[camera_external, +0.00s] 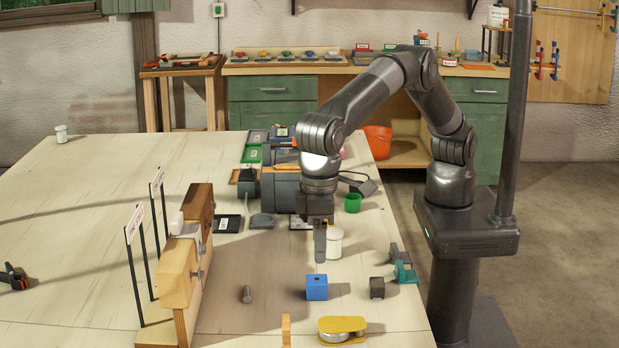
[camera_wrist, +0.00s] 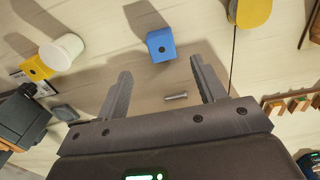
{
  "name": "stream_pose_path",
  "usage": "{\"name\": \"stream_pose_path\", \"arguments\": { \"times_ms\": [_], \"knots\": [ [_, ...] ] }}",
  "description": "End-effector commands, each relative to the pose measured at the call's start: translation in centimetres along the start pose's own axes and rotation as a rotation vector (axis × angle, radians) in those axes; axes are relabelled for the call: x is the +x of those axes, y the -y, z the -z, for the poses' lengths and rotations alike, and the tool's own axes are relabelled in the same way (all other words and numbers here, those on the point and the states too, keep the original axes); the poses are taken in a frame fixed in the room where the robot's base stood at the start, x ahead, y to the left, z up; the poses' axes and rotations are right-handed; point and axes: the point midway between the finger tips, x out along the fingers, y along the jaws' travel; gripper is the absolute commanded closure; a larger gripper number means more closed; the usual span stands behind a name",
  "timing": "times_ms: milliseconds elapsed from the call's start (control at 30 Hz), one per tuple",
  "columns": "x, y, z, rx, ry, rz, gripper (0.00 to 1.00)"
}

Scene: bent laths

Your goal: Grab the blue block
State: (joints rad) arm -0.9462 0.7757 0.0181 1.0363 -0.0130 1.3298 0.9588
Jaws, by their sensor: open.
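The blue block (camera_external: 317,287) stands on the light wooden table and has a small hole in a face. In the wrist view the blue block (camera_wrist: 160,45) lies beyond the fingertips, roughly centred between them. My gripper (camera_external: 320,245) points down above the table, behind the block in the external view. In the wrist view my gripper (camera_wrist: 160,75) has its two fingers wide apart with nothing between the tips.
A white jar (camera_external: 334,244) stands close beside my gripper. A grey bolt (camera_external: 247,294) lies left of the block, a dark block (camera_external: 377,288) right, and a yellow-topped piece (camera_external: 342,328) in front. A wooden stand (camera_external: 180,275) rises further left.

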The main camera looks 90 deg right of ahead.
Motion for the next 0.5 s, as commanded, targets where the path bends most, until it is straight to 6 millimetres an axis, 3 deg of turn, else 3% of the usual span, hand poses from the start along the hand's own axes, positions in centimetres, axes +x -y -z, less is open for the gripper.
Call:
{"name": "stream_pose_path", "arguments": {
  "times_ms": [200, 500],
  "knots": [
    [3.5, -0.1, 0.0, 0.0, 0.002, -0.003, 0.36],
    [5.6, 0.0, 0.2, 0.0, 0.001, -0.001, 0.36]
  ]
}}
